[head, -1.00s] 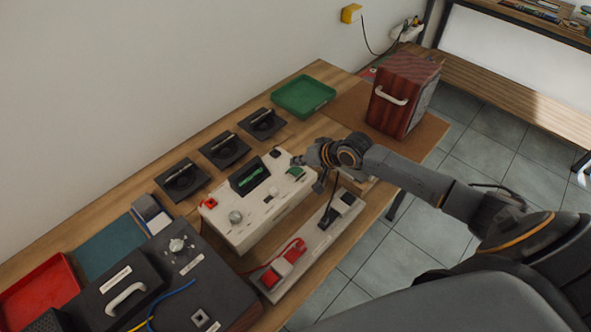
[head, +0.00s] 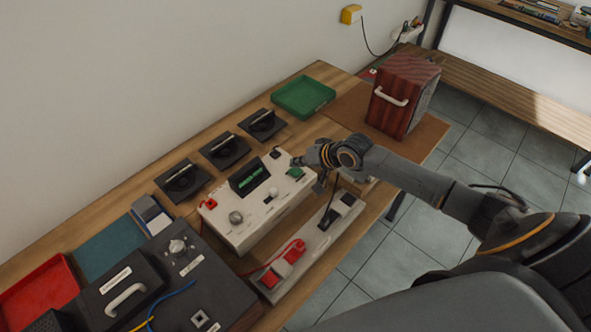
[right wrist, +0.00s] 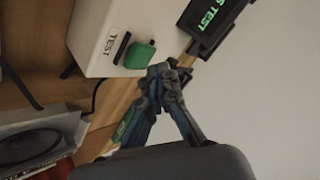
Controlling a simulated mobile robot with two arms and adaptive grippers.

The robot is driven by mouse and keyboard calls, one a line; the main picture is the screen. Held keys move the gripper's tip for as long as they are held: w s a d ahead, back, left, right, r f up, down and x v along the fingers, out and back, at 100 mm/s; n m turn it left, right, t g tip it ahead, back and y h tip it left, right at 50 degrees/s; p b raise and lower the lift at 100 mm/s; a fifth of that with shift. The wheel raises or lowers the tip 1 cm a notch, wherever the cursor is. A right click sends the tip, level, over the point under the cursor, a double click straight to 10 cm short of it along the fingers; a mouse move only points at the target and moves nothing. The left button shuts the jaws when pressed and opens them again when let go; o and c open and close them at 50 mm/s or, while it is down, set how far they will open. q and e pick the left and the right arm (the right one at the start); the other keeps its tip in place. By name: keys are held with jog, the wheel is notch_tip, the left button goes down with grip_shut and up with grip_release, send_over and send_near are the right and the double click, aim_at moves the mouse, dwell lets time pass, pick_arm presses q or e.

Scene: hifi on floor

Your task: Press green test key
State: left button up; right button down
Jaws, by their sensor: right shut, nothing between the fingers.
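The green test key (head: 295,172) is on the right end of the white tester box (head: 240,235). In the right wrist view the green key (right wrist: 139,54) sits beside a TEST label. My right gripper (head: 301,161) is shut and empty. Its closed fingertips (right wrist: 165,73) show just beside and below the key in the wrist view, close to it; I cannot tell whether they touch. The box's dark display (head: 249,177) is lit with green characters, and TEST is readable on it in the wrist view (right wrist: 207,14). My left gripper is out of view.
A grey strip with red plugs (head: 290,262) lies in front of the box. Black stands (head: 222,150) line the wall side. A green tray (head: 303,97) and a wooden speaker (head: 402,95) stand beyond. A dark unit (head: 190,275) is at the near left.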

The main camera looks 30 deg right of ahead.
aim_at(298, 172)
jog(key=shift+f, duration=0.2)
jog(key=shift+f, duration=0.25)
jog(key=shift+f+b, duration=0.3)
jog(key=shift+f, duration=0.3)
dwell(0.6)
dwell(0.4)
jog(key=shift+r+p, duration=1)
jog(key=shift+p, duration=0.15)
notch_tip(298, 172, up, 5)
jog(key=p, duration=0.5)
jog(key=shift+r, duration=0.1)
